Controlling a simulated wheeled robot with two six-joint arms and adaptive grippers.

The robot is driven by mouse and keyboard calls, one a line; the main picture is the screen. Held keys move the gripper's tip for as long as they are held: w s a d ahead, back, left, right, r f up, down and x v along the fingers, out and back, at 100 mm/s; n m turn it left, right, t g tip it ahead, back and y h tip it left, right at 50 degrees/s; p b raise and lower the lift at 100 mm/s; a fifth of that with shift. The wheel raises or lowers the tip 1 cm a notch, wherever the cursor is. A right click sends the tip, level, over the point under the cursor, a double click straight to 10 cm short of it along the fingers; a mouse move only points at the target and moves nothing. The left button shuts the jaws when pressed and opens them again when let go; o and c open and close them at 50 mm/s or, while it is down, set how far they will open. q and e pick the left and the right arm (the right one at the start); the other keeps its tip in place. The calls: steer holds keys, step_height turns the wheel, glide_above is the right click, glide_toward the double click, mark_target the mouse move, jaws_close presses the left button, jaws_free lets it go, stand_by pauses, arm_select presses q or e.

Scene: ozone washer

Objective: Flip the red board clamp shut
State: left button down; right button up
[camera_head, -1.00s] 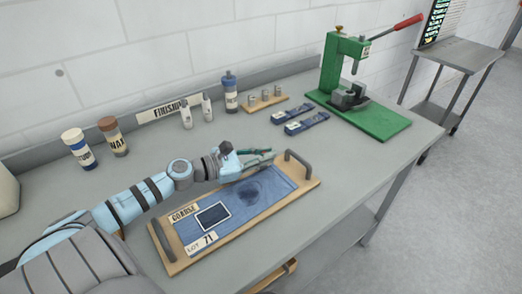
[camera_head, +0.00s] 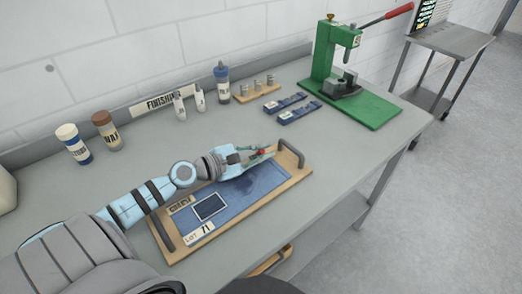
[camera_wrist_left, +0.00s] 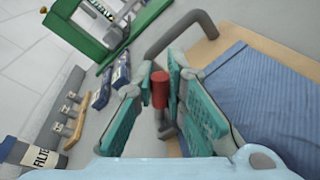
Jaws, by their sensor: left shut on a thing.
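The red board clamp shows as a red grip on a dark metal stem, in the left wrist view (camera_wrist_left: 160,90) and as a small red spot in the head view (camera_head: 262,153). It is at the far end of the wooden board (camera_head: 297,181), which carries blue denim cloth (camera_head: 255,187). My left gripper (camera_head: 264,154) is over that end, shut on the red grip, with its teal finger pads on either side in the left wrist view (camera_wrist_left: 162,85). The clamp's base and jaw are hidden by the fingers. My right gripper is not in view.
A curved board handle (camera_head: 292,153) stands close beyond the gripper. A green press (camera_head: 345,75) with a red lever is at the back right. Bottles (camera_head: 73,144), a small rack (camera_head: 257,88) and blue strips (camera_head: 298,112) stand behind. The table's right front is clear.

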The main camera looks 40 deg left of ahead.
arm_select(q)
steer(key=c, duration=1.6)
jaws_free()
step_height(320, 180, up, 10)
